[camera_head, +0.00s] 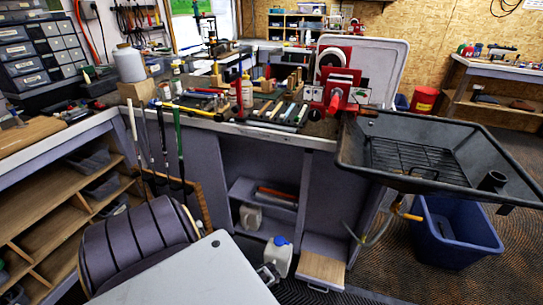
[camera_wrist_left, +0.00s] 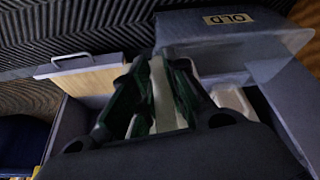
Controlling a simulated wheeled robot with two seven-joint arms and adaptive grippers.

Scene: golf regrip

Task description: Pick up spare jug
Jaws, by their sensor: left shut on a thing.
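A white jug with a blue cap (camera_head: 279,257) is low in front of the workbench cabinet in the head view. My left gripper (camera_head: 267,274) is at its lower left side. In the left wrist view, the dark fingers of my left gripper (camera_wrist_left: 150,97) are shut on a narrow pale part of the jug (camera_wrist_left: 163,95). Most of the jug is hidden there by the gripper. Whether its base touches the floor cannot be told. A second pale jug (camera_head: 250,217) stands inside the cabinet, on its bottom. My right gripper is in neither view.
Cabinet walls (camera_head: 331,195) and a shelf (camera_head: 262,198) are behind. Golf clubs (camera_head: 179,150) stand at left. A black tray (camera_head: 450,140) overhangs a blue bin (camera_head: 450,232) at right.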

